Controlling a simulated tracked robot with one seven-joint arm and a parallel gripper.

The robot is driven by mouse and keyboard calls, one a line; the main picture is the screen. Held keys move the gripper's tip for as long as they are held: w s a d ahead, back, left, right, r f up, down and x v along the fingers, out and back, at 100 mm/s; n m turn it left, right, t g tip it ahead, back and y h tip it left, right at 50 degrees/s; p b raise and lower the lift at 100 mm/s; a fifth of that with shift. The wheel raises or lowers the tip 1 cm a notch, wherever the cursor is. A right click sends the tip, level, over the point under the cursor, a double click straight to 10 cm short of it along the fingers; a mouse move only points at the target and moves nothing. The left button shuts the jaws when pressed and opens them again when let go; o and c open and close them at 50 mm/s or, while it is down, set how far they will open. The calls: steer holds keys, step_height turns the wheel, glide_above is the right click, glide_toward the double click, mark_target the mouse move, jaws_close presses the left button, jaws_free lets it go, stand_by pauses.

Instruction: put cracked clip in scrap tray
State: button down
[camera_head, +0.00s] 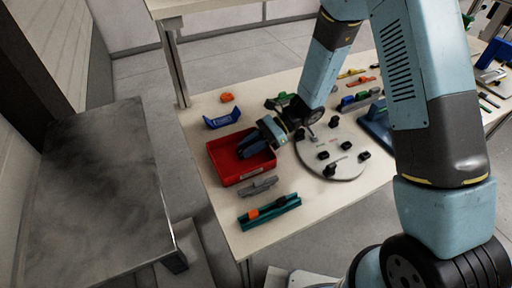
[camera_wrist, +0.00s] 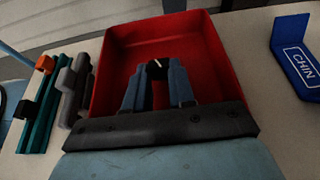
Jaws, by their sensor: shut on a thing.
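The red tray (camera_head: 231,171) stands on the table with a pale label on its front wall. It fills the upper middle of the wrist view (camera_wrist: 210,50). My gripper (camera_head: 243,152) reaches over the tray from the right. In the wrist view my gripper's fingers (camera_wrist: 158,72) point into the tray and are shut on a small black clip (camera_wrist: 157,69) with a light mark on it. The clip is over the tray's inside, and I cannot tell whether it touches the floor. The fingers hide the clip in the head view.
A grey piece (camera_head: 258,187) and a teal rail (camera_head: 270,211) lie in front. A round plate (camera_head: 333,148) with several black parts lies to the right.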

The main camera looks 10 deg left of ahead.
steer(key=shift+f, duration=0.15)
steer(key=c, duration=1)
jaws_free()
steer(key=shift+o, duration=0.2)
steer(key=v, duration=1.2)
steer(key=shift+d, duration=0.1)
